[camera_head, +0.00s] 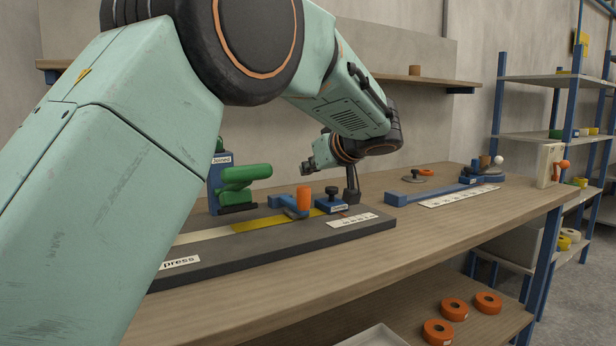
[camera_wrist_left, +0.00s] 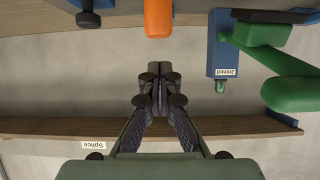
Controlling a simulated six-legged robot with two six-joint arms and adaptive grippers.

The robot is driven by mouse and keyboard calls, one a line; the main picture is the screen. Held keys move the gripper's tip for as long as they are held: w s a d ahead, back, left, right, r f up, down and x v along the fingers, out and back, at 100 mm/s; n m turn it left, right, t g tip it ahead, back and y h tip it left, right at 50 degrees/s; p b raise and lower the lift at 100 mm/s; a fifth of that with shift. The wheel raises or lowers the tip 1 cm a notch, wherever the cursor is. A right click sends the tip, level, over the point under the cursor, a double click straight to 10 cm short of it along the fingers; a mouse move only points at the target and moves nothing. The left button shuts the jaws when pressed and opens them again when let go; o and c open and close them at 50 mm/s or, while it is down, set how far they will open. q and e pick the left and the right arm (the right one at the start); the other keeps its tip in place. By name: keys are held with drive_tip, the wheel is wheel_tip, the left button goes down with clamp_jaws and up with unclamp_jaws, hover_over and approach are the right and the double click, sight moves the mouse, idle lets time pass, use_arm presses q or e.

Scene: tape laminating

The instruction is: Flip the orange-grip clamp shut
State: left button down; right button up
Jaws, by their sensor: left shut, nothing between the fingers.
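The orange-grip clamp (camera_head: 303,200) is on the dark press plate (camera_head: 290,252), by the yellow strip (camera_head: 258,223). Its orange grip stands upright beside a blue part. In the left wrist view, which is upside down, the orange grip (camera_wrist_left: 158,18) shows at the top middle, cut off by the edge. My left gripper (camera_head: 307,168) is small in the head view, above and apart from the grip. In the left wrist view its fingertips (camera_wrist_left: 160,78) are together and empty, with a gap to the orange grip. My right gripper is not in view.
A blue block labelled Joined (camera_head: 219,182) with a green handle (camera_head: 245,177) stands left of the clamp. A black knob (camera_head: 332,191) on a blue part and a dark post (camera_head: 352,188) stand to its right. A blue fixture (camera_head: 425,193) lies farther right on the wooden bench (camera_head: 470,225).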

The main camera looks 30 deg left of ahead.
use_arm(q)
drive_tip(key=f+b+v, duration=0.1)
drive_tip(key=v, duration=0.9)
drive_tip(key=shift+s+d+b, duration=0.3)
drive_tip(key=shift+d+b, duration=0.05)
drive_tip(key=shift+b, duration=0.05)
